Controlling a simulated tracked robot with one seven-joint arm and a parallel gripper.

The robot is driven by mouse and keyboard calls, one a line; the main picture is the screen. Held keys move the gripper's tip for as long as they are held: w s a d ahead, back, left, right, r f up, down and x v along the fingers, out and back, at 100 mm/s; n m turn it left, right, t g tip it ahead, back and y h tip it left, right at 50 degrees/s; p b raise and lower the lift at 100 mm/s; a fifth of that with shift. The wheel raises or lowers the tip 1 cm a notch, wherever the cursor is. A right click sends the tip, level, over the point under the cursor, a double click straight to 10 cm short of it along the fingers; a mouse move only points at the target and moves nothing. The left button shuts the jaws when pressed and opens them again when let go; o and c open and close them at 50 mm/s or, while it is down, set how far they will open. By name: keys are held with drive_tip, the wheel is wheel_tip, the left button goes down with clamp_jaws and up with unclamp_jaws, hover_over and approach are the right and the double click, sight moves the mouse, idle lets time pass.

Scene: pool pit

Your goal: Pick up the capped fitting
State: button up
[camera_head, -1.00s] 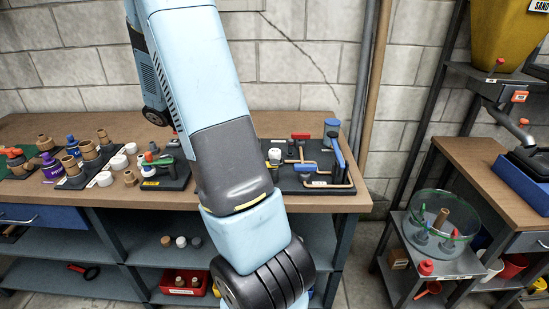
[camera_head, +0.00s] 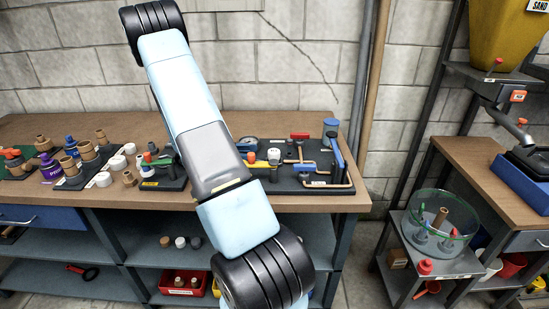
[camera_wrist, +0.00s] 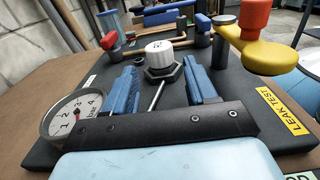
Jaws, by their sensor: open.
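A fitting with a ribbed white cap (camera_wrist: 160,55) and a dark hexagonal base (camera_wrist: 163,75) stands upright on the black leak-test board (camera_wrist: 245,95) in the wrist view. It looks like the capped fitting. Its white top also shows on the board in the head view (camera_head: 274,155). My gripper (camera_wrist: 161,67) is open, with its two blue fingers pointing toward the fitting, one to each side. The picture does not show clearly whether they touch it. A thin metal rod runs from the base toward my palm. In the head view my gripper is hidden behind my arm.
A pressure gauge (camera_wrist: 75,117) sits left of my gripper. A yellow valve with a red knob (camera_wrist: 254,18) stands close right. Copper pipes and a blue handle (camera_wrist: 109,22) lie beyond. Several loose fittings cover the bench (camera_head: 348,202) to the left in the head view.

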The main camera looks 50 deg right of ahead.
sight(279, 151)
drive_tip(key=x, duration=1)
drive_tip(key=shift+s+d+r, duration=0.1)
drive_tip(key=shift+d, duration=0.15)
drive_tip(key=shift+c, duration=0.4)
drive_tip(key=c, duration=0.7)
drive_tip(key=shift+r, duration=0.1)
